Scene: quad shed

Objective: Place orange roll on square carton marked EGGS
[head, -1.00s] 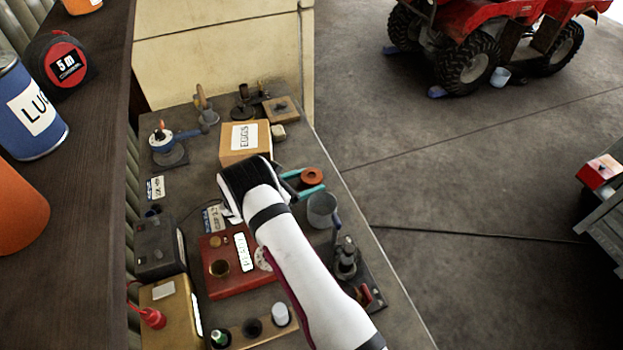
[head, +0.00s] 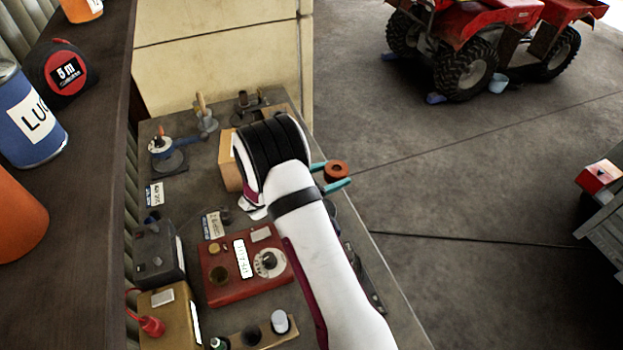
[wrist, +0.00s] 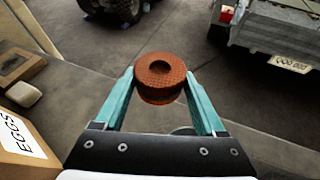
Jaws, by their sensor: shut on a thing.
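My gripper (head: 335,176) is shut on the orange roll (head: 337,169). The roll also shows in the wrist view (wrist: 161,77), between the tips of the two teal fingers, with its round hole facing the camera. In the head view the roll is near the right edge of the bench, to the right of the carton. The square carton marked EGGS (head: 229,162) is largely hidden behind my arm in the head view. In the wrist view the carton (wrist: 25,140) is at the lower left, with its white label readable, apart from the roll.
On the bench (head: 190,190) are a burner-like tool (head: 167,153) at the far left, a red box with a dial (head: 245,268), a dark box (head: 158,252) and a yellow box (head: 170,315). A small pale block (wrist: 24,94) lies beyond the carton. Open floor is right of the bench.

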